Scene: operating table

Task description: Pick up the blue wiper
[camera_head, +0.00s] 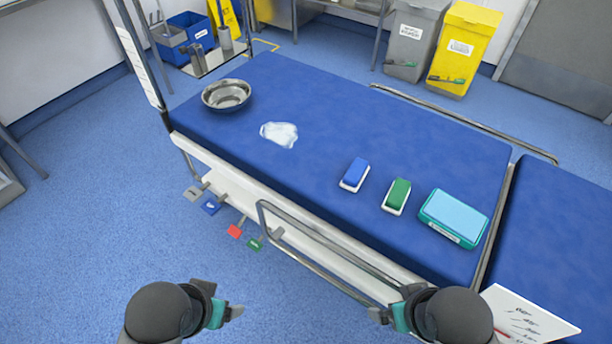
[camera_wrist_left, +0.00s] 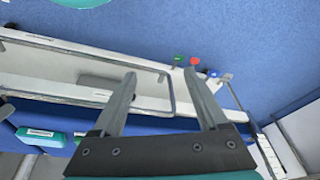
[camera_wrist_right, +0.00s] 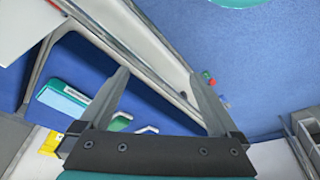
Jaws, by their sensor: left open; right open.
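The blue wiper (camera_head: 355,173) is a small blue block on a white base, lying on the blue operating table (camera_head: 310,95), right of its middle. A similar green wiper (camera_head: 397,195) lies just to its right. My left gripper (camera_head: 232,312) is in front of the table at the lower left, open and empty; its spread fingers show in the left wrist view (camera_wrist_left: 158,85). My right gripper (camera_head: 378,315) is at the lower right near the table's front rail, open and empty, with its fingers apart in the right wrist view (camera_wrist_right: 160,80). Both are well apart from the blue wiper.
A teal and light-blue box (camera_head: 453,216) lies right of the wipers. A metal bowl (camera_head: 226,94) and a white patch (camera_head: 279,134) lie further left on the table. A metal side rail (camera_head: 320,240) runs along the front edge. A white sheet (camera_head: 525,318) is at the lower right.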

